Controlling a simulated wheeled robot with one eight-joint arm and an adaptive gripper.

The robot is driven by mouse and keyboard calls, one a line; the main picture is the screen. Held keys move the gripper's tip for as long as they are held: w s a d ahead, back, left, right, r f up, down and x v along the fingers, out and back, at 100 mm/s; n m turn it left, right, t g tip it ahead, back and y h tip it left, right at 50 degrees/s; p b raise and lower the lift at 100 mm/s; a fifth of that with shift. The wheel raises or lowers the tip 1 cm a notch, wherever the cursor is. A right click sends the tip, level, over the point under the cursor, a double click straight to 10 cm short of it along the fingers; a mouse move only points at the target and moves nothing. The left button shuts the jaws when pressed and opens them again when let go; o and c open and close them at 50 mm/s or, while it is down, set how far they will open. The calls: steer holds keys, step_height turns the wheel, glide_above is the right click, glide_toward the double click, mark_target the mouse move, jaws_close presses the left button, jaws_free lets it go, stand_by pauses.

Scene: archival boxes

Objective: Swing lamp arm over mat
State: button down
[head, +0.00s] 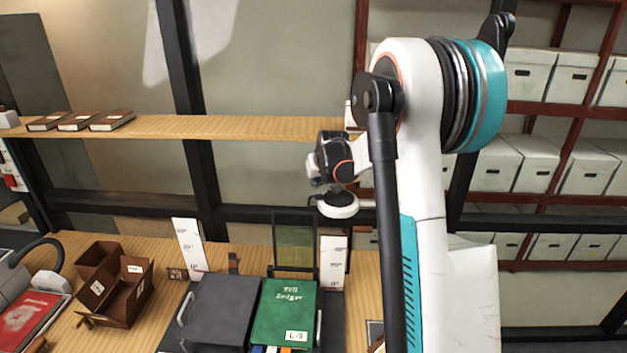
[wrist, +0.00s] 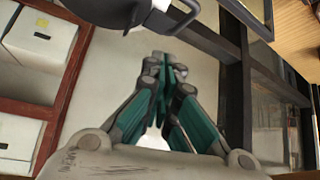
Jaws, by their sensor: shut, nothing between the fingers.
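In the wrist view my gripper (wrist: 165,62) is shut and empty, its teal-lined fingers together. Just beyond the fingertips, at the top edge, is a dark loop handle (wrist: 183,18) beside a grey rounded body (wrist: 105,10), perhaps part of the lamp. I see no clear contact between the fingers and the loop. In the head view a white disc (head: 338,206) hangs below my wrist above the desk; I cannot tell whether it is the lamp head. My fingers are not distinguishable there. I cannot make out the mat.
The wooden desk (head: 150,325) holds a green ledger (head: 288,311), a dark box (head: 212,314), brown open boxes (head: 127,294) and a red book (head: 27,318). Above is a wooden shelf (head: 230,127) with several brown books. Red racks (head: 530,108) with white boxes stand at right.

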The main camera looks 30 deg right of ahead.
mark_target(309, 201)
steer(key=x, duration=0.8)
steer(key=shift+f, duration=0.1)
steer(key=s+a+b, duration=0.1)
steer(key=s+a, duration=0.2)
steer(key=shift+s, duration=0.35)
